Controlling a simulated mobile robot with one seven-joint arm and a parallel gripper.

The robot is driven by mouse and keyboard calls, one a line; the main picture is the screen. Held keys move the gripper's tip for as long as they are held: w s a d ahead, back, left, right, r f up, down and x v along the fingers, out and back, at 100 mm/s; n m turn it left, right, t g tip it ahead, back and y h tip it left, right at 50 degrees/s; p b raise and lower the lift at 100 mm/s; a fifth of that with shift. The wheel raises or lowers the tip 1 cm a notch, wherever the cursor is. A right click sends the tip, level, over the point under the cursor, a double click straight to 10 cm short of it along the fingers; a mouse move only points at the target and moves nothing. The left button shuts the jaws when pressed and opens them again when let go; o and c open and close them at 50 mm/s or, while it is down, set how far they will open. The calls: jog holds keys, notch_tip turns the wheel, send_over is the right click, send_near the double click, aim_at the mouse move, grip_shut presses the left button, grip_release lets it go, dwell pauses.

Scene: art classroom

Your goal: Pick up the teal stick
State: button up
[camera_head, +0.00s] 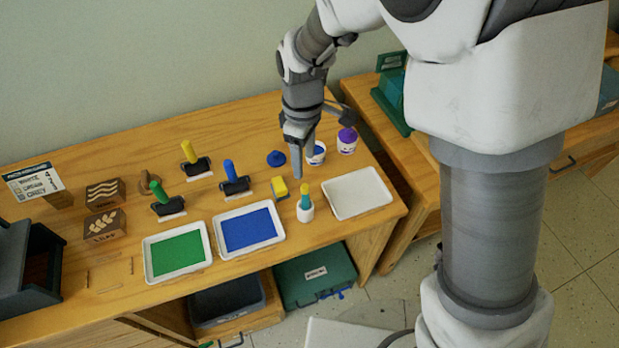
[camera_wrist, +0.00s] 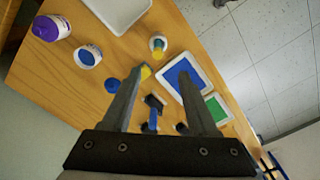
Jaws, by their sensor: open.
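The teal stick (camera_head: 305,201) stands upright in a small white holder (camera_head: 306,213) near the front edge of the table, with a yellow top. In the wrist view a small white round thing with a yellow and teal middle (camera_wrist: 158,44) looks like the same stick seen from above. My gripper (camera_head: 298,168) is above the table, behind and above the stick, apart from it. In the wrist view my gripper (camera_wrist: 160,77) has its two fingers spread with nothing held between them, and the stick lies beyond the fingertips.
A blue tray (camera_head: 281,229) and a green tray (camera_head: 207,252) lie further left, an empty white tray (camera_head: 386,190) right. Blue-lidded (camera_head: 317,160) and purple (camera_head: 347,146) pots and several rollers stand behind.

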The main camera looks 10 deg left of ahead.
aim_at(305, 186)
jog(key=f, duration=1.2)
jog(key=shift+w+f+p, duration=0.25)
jog(key=shift+f+p, duration=0.1)
grip_shut()
